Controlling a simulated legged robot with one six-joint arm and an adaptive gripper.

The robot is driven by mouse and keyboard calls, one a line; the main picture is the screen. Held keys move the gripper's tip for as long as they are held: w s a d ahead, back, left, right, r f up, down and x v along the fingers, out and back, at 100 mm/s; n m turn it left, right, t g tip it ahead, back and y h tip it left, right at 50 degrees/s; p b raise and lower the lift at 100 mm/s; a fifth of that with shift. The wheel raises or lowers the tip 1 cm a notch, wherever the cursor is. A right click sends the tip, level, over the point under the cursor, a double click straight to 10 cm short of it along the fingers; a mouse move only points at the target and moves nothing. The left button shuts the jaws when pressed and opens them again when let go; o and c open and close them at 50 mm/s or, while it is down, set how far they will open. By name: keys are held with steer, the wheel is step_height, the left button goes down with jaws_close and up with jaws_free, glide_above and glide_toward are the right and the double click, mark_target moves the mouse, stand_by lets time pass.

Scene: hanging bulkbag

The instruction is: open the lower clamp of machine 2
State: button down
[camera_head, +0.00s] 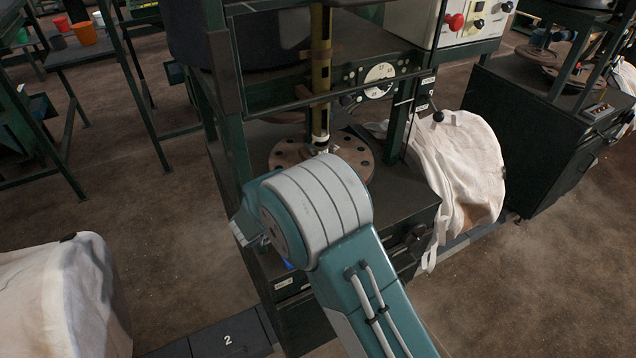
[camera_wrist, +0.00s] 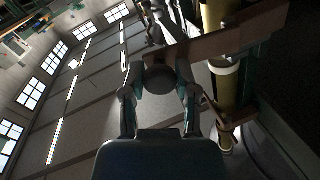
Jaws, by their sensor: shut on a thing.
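My gripper (camera_wrist: 159,68) shows in the wrist view, its two fingers closed around a dark round knob (camera_wrist: 160,82). A rusty-brown bar (camera_wrist: 215,40) lies just beyond the knob and crosses a yellowish upright column (camera_wrist: 226,85). I cannot tell how the knob joins the bar. In the head view, machine 2 (camera_head: 400,182) stands in the middle, with the yellow column (camera_head: 320,60) rising above a round brown flange (camera_head: 284,155). My arm hides the gripper and the knob there.
A floor plate marked 2 (camera_head: 228,340) lies in front. A white bulk bag (camera_head: 470,165) bulges at the machine's right, and another (camera_head: 55,290) stands at the lower left. A control box (camera_head: 440,22) is above. A second machine (camera_head: 535,120) stands right.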

steer(key=shift+c, duration=1.8)
jaws_free()
step_height(320, 180, up, 10)
steer(key=shift+w+a+f, duration=0.1)
